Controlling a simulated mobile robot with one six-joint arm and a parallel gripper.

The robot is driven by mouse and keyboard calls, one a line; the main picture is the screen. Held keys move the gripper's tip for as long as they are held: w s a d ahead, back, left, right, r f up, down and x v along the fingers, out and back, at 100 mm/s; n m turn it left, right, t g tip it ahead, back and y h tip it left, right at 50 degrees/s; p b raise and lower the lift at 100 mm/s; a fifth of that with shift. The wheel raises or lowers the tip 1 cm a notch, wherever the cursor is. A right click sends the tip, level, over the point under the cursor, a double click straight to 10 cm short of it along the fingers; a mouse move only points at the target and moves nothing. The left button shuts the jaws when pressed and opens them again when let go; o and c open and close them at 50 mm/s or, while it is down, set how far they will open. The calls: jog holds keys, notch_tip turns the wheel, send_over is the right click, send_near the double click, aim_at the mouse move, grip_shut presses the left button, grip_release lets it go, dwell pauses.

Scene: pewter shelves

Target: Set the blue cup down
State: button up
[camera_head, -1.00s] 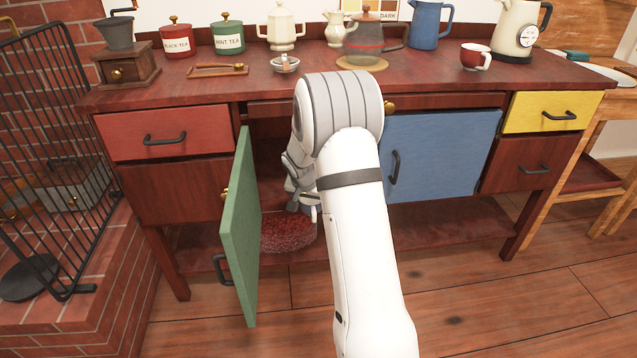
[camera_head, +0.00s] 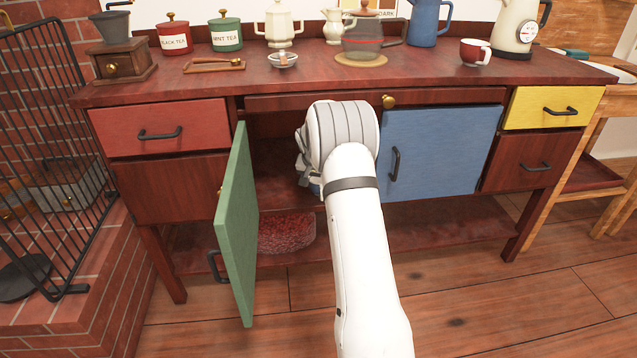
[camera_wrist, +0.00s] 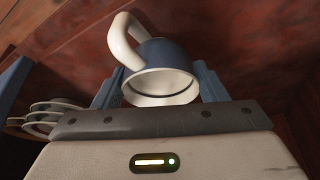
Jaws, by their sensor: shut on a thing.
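The blue cup (camera_wrist: 165,53) shows in the wrist view between the two fingers of my gripper (camera_wrist: 158,76). It has an off-white handle at the upper left and a pale ring at the end facing the wrist. My gripper is shut on it. In the head view my gripper (camera_head: 303,165) is mostly hidden behind my arm, within the open compartment beside the green door (camera_head: 238,230). The cup cannot be made out there. Whether the cup touches a surface cannot be told.
The green door stands open left of my arm; the blue door (camera_head: 440,155) right of it is shut. A stack of pale dishes (camera_wrist: 45,117) shows at the wrist view's left. A dark red basket-like thing (camera_head: 287,233) sits on the lower shelf. The desktop (camera_head: 420,85) holds teaware.

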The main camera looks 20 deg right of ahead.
jog(key=o, duration=1.1)
jog(key=shift+f, duration=0.1)
jog(key=shift+c, duration=0.2)
jog(key=shift+r, duration=0.4)
jog(key=p+v, duration=0.1)
jog(key=v, duration=0.2)
jog(key=s+a+p, duration=0.2)
jog(key=s+a, duration=0.5)
jog(key=s, duration=0.2)
jog(key=s+a+r+n+y, duration=0.1)
jog(key=s+a+r, duration=0.3)
jog(key=s, duration=0.7)
jog(key=s+a+r+n+g+y, duration=0.1)
jog(key=s+a+r+n, duration=0.3)
jog(key=s, duration=0.7)
jog(key=s+a+r+n+g, duration=0.1)
jog(key=s+a+r, duration=0.3)
jog(key=s, duration=0.6)
jog(key=shift+s+a+r+n+y, duration=0.15)
jog(key=shift+s+a+n+y, duration=0.25)
jog(key=shift+a+n, duration=0.35)
